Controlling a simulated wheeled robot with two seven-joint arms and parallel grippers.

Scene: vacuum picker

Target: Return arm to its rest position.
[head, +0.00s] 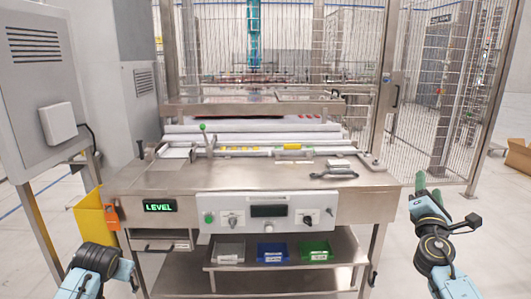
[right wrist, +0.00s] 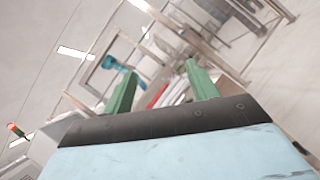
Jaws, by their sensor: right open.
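My right arm is raised at the right side of the head view, clear of the bench. Its gripper (head: 428,187) has green fingers pointing up and away. In the right wrist view the two green fingers (right wrist: 160,80) stand wide apart with nothing held between them. Of my left arm, only dark and light-blue links show at the lower left of the head view; its gripper is not seen.
A steel bench (head: 140,180) with a control panel (head: 268,210) and green LEVEL display (head: 160,205) stands ahead. Blue (head: 273,252) and green (head: 316,251) bins sit on its lower shelf. A yellow holder (head: 92,212) hangs at left. Mesh fencing (head: 350,45) stands behind; open floor lies right.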

